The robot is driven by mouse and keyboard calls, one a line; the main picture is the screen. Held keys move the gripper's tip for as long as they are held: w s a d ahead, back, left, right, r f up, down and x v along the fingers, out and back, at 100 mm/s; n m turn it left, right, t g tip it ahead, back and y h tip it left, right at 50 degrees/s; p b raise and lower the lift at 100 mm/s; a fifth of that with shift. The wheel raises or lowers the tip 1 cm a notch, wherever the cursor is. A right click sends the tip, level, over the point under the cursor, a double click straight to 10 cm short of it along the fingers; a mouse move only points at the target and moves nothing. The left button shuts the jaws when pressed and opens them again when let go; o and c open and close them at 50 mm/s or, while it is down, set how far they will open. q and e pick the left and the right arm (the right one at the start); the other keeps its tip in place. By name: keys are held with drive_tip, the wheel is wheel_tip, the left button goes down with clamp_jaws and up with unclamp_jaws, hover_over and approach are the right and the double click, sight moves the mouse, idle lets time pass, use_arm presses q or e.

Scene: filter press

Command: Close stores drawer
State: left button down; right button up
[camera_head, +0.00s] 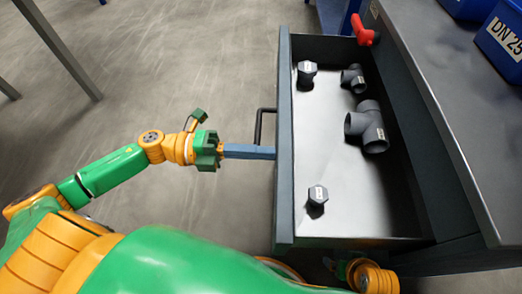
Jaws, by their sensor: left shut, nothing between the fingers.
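The stores drawer (284,200) stands pulled out from the dark grey bench, with its inside open to view. Its black bar handle (258,124) is on the outer face of the front panel. My left gripper (268,152) is shut and empty. Its bluish fingers point right, at the drawer front just below the handle. The tips meet or nearly meet the panel; I cannot tell if they touch. An orange part of my right arm (375,278) shows at the bottom edge, below the drawer; its gripper fingers are not seen.
In the drawer lie grey pipe tees (368,127) and capped fittings (317,195). A red-handled valve (363,30) sits at the drawer's back corner by the bench edge. Blue bins (502,42) stand on the bench top (440,50).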

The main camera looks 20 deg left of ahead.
use_arm(q)
drive_tip(key=shift+d, duration=0.15)
drive_tip(key=p+x, duration=0.3)
drive_tip(key=x, duration=2.1)
use_arm(e)
wheel_tip(320, 180, down, 6)
drive_tip(key=s, duration=0.2)
drive_tip(key=shift+s+d+r, duration=0.15)
drive_tip(key=shift+d+r, duration=0.05)
use_arm(q)
drive_tip(key=shift+w+r, duration=0.1)
drive_tip(key=shift+r, duration=0.1)
